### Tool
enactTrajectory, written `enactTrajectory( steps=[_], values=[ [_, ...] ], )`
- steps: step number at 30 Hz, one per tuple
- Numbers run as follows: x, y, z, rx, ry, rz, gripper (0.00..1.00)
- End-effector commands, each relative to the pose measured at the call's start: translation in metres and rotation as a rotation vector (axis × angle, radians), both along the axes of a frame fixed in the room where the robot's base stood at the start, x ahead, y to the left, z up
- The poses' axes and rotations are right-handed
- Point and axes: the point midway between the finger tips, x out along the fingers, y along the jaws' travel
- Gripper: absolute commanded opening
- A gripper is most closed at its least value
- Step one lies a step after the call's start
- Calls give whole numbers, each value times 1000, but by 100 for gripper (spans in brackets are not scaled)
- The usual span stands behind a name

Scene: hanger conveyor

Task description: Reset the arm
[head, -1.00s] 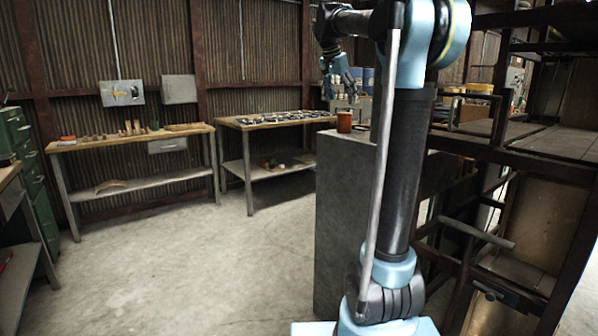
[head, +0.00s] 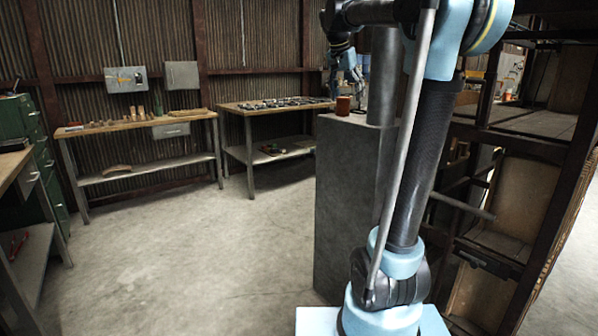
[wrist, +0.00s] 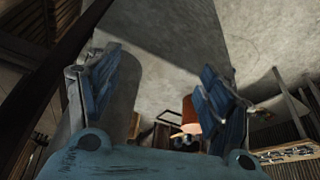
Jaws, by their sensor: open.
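My gripper (head: 350,76) is open at the end of my raised arm, above and slightly beside a small reddish-brown can (head: 343,105). The can stands upright on top of a tall grey block (head: 345,200). In the wrist view, the two blue fingers of my gripper (wrist: 163,88) are spread apart with nothing gripped. An orange-red object (wrist: 190,115), which looks like the can, shows beyond them near the right finger. I cannot tell the exact gap between finger and can.
A dark metal rack (head: 530,148) stands close on the right of my arm. Wooden-topped workbenches with small parts (head: 140,125) (head: 275,106) stand along the back wall. A green drawer cabinet (head: 22,125) is at far left. The concrete floor (head: 200,250) in the middle is clear.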

Motion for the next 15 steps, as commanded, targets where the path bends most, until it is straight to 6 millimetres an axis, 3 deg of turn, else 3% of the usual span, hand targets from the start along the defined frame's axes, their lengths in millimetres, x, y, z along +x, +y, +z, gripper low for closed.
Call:
enactTrajectory(
  steps=[8,15],
  values=[
    [-61,-13,-46,9,45,95,72],
    [-138,-23,-115,23,94,228,72]
  ],
)
